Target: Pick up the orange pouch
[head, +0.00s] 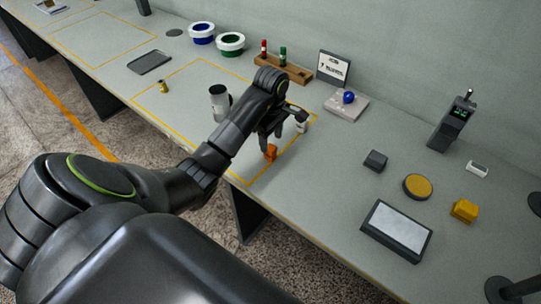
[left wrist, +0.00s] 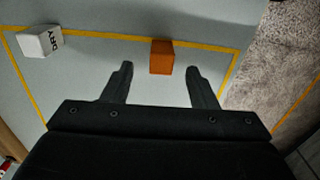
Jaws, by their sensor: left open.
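The orange pouch (head: 270,153) stands on the grey bench inside the yellow outline, near its front right corner in the head view. In the left wrist view the pouch (left wrist: 161,57) is a small orange block centred between the fingers and a little beyond their tips. My left gripper (head: 270,142) is open and empty, pointing down just over the pouch; its two fingers also show in the left wrist view (left wrist: 160,72). The pouch appears free of both fingers. My right gripper is not in view.
A white block marked DRY (left wrist: 40,41) stands near the pouch, inside the outline. A grey mug (head: 220,102) stands left of my gripper. A wooden rack (head: 283,70) with small bottles is behind. A framed panel (head: 396,231) lies right; bench between is clear.

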